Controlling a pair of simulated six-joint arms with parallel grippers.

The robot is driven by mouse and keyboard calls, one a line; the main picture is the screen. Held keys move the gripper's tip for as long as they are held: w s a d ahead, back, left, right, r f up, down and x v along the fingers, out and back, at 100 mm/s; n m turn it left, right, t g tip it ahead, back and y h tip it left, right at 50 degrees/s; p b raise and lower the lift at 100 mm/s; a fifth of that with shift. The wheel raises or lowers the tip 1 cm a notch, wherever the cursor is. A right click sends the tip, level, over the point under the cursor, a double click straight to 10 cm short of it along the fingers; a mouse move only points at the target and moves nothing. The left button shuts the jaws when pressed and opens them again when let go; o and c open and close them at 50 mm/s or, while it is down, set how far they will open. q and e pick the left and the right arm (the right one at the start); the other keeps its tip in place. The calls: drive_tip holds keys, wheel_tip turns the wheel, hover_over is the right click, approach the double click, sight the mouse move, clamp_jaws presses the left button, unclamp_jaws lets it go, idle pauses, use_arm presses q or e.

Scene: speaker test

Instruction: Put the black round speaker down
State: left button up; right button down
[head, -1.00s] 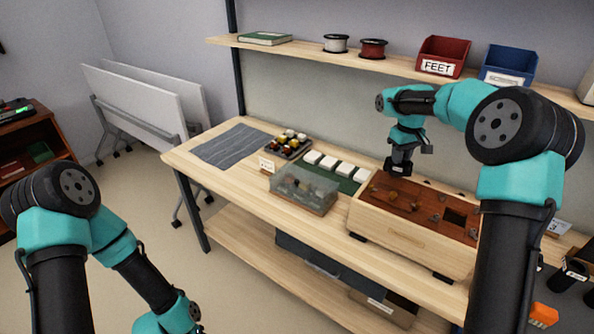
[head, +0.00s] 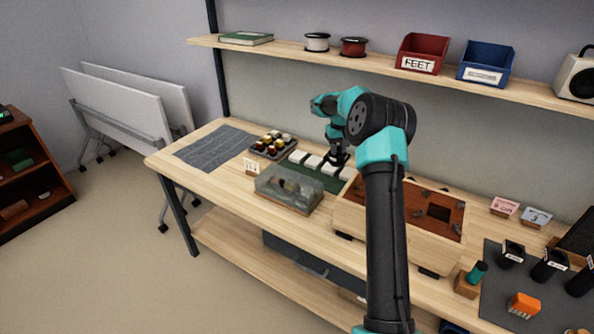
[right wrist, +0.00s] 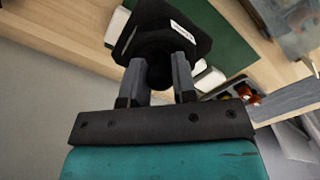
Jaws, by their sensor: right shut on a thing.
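My right gripper (head: 336,160) is over the work table, above the right part of a green mat (right wrist: 218,35) with white blocks. In the right wrist view its two fingers (right wrist: 157,80) are shut on the black speaker (right wrist: 158,28), a dark angular-looking piece with a small white label. The speaker's underside is hidden, and I cannot tell whether it touches the mat. In the head view the held piece is small and partly merges with the dark gripper. My left gripper is not in view.
A clear-lidded case (head: 288,188) stands in front of the mat. A tray of small parts (head: 271,146) is to its left, a wooden box with a brown top (head: 419,203) to the right. Several black labelled pieces (head: 511,254) stand on a dark mat far right. A shelf (head: 380,65) runs above.

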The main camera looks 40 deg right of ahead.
sight(338, 153)
drive_tip(key=shift+s, duration=0.1)
drive_tip(key=shift+f, duration=2.5)
drive_tip(key=shift+f, duration=2.5)
drive_tip(key=shift+f, duration=0.1)
drive_tip(key=c, duration=0.9)
unclamp_jaws()
